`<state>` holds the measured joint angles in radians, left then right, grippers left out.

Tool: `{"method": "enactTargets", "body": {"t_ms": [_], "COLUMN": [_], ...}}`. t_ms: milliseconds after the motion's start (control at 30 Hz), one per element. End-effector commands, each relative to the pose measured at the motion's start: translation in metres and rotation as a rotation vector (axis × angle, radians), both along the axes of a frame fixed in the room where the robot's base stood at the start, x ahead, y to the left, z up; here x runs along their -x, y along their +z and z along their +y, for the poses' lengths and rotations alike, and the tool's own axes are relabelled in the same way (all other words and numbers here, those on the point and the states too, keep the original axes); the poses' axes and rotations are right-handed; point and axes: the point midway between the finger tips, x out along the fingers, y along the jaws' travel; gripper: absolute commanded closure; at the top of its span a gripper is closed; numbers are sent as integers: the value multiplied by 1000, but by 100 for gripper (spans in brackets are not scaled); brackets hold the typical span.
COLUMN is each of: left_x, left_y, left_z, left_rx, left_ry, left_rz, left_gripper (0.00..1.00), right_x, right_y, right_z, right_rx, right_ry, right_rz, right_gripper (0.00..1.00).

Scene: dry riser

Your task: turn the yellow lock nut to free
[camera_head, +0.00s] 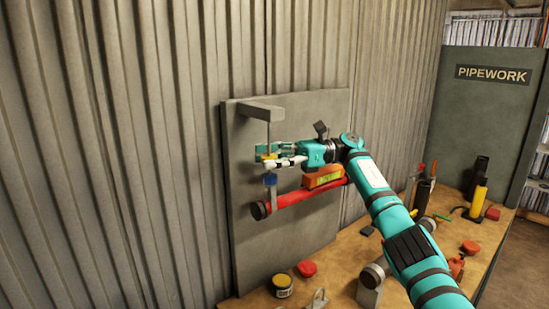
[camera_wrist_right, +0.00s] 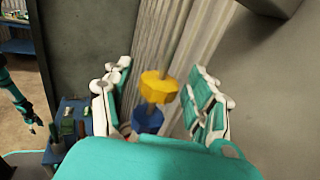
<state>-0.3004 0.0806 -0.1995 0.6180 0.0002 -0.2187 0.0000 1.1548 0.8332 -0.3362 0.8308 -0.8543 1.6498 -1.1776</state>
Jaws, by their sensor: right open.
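The yellow lock nut (camera_wrist_right: 159,86) sits on a thin vertical rod, just above a blue part (camera_wrist_right: 148,121) in the right wrist view. My right gripper (camera_wrist_right: 162,98) is open, with one finger on each side of the nut. A gap shows between the nut and both fingers in the wrist view. I cannot tell if either finger touches it.
A grey bracket (camera_head: 262,110) juts from the grey backboard (camera_head: 320,115) above the nut. An orange block (camera_head: 323,178) sits by the red pipe under my right wrist. The workbench (camera_head: 340,262) below holds a yellow tin (camera_head: 282,286), red caps and tools.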

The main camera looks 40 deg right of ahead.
Motion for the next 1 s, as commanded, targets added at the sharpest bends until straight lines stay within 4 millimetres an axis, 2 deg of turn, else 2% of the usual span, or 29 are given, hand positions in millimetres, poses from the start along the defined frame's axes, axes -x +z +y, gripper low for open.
{"method": "enactTargets", "body": {"t_ms": [333,500,1000], "left_x": [-1,-1,-1], "left_y": [0,0,-1], "left_z": [-1,-1,-1], "left_rx": [0,1,1], "left_ry": [0,0,-1], "left_rz": [-1,-1,-1], "left_gripper": [43,43,43], "right_x": [14,18,22], "right_y": [1,1,-1], "right_z": [-50,-65,-74], "right_rx": [-4,-2,-2], "right_ry": [-6,-5,-3], "right_rz": [-1,-1,0], "right_gripper": [41,41,41]}}
